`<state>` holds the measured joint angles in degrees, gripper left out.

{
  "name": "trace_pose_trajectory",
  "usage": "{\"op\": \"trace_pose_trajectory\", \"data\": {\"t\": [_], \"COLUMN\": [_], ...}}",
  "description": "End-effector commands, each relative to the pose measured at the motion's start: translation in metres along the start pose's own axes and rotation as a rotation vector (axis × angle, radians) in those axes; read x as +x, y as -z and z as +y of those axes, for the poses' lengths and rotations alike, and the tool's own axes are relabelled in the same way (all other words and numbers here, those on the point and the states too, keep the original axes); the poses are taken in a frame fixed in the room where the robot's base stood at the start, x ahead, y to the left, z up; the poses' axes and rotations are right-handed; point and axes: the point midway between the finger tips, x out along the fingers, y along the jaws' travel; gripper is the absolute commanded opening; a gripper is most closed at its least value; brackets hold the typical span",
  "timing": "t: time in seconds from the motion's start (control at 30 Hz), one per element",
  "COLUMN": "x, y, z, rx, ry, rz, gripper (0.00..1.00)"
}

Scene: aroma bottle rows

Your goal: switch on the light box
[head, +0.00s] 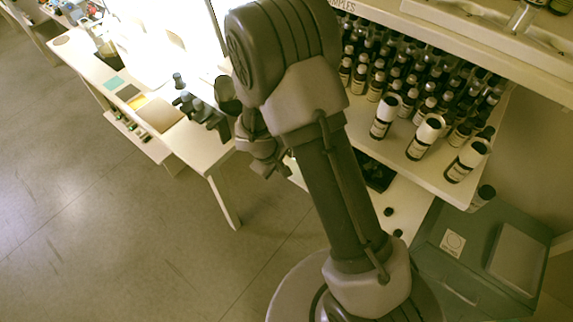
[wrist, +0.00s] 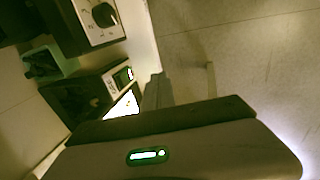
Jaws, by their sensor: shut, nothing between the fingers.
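A very bright white glow (head: 200,45) washes out the back right of the white table in the head view; I cannot make out the outline of the light box or its switch there. My gripper (head: 206,113) hangs over the table's right part, partly behind my own arm, with dark fingers. In the wrist view my fingers (wrist: 157,85) are shut together and empty, beside the table's pale edge. Just left of them is a small bright white patch (wrist: 125,104); I cannot tell what it belongs to. Contact between the fingers and any switch cannot be seen.
In the head view, shelves with rows of dark bottles (head: 415,85) stand right of my arm. The floor (head: 110,210) at left is clear.

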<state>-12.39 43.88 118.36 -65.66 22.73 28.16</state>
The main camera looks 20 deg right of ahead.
Motion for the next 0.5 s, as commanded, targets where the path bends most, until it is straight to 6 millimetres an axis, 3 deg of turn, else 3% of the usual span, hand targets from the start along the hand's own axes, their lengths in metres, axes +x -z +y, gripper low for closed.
{"op": "trace_pose_trajectory", "data": {"t": [0.03,0.2,0.5], "x": [-0.018,-0.052,-0.073], "y": [0.001,0.000,-0.001], "z": [-0.001,-0.011,-0.019], "rx": [-0.001,-0.001,0.001], "ry": [-0.001,0.000,0.000], "rz": [0.002,0.001,-0.002], "gripper": [0.00,0.00,0.00]}}
